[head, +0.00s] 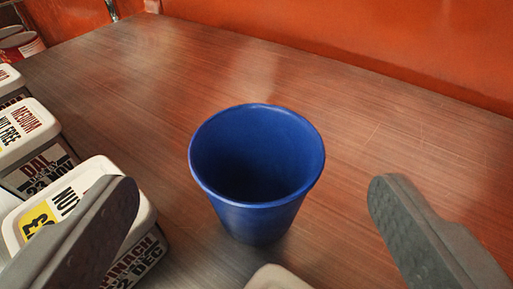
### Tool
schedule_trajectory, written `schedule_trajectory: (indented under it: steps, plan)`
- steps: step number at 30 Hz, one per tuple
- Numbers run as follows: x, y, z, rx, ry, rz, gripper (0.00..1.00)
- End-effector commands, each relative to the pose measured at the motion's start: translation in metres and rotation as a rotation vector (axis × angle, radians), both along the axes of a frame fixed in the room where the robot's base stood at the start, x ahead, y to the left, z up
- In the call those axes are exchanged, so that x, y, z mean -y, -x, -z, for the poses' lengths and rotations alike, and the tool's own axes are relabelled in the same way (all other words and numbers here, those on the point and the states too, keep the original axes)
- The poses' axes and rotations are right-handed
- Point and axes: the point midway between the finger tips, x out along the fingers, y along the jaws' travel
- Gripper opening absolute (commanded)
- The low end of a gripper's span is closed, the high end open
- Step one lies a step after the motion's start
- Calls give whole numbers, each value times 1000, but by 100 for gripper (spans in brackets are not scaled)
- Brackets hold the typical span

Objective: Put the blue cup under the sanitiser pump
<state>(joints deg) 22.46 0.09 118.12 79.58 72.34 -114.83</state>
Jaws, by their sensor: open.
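The blue cup (258,215) stands upright on the metal worktop in the middle of the head view. Its mouth faces up towards me and its inside looks empty. My gripper (252,200) is open, with one grey finger to the left of the cup and one to the right. Both fingers are apart from the cup, with a wider gap on the right than the left finger's overlap with a container behind it. I cannot see the sanitiser pump in this view.
Several white-lidded labelled containers (84,200) stand in a row along the left, the nearest one close to the left finger. A pale rounded thing (277,278) shows at the bottom edge. An orange wall (350,40) bounds the back. The worktop (420,140) is clear behind and right of the cup.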

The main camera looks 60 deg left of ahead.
Motion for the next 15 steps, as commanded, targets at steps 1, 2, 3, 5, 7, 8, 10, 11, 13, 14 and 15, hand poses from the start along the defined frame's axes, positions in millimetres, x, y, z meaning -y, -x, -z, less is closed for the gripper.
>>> schedule_trajectory:
  steps: [1, 2, 3, 5, 7, 8, 10, 11, 13, 14, 15]
  plan:
    - [-3, -2, 1, 0, 0, 0, 85]
    - [-4, -3, 1, 0, 0, 1, 85]
    - [-5, -3, 2, 0, 0, 1, 85]
    - [-6, -4, 2, 0, 0, 1, 85]
    - [-8, -6, 3, 0, 0, 1, 85]
    - [-10, -7, 3, 0, 0, 0, 85]
    - [-16, -11, 5, 0, 0, -2, 85]
    - [-18, -12, 6, 0, 0, -2, 85]
    - [-26, -18, 9, 0, 1, -1, 85]
    - [-29, -21, 11, 0, 1, -2, 85]
    - [-34, -24, 12, 0, 0, -2, 85]
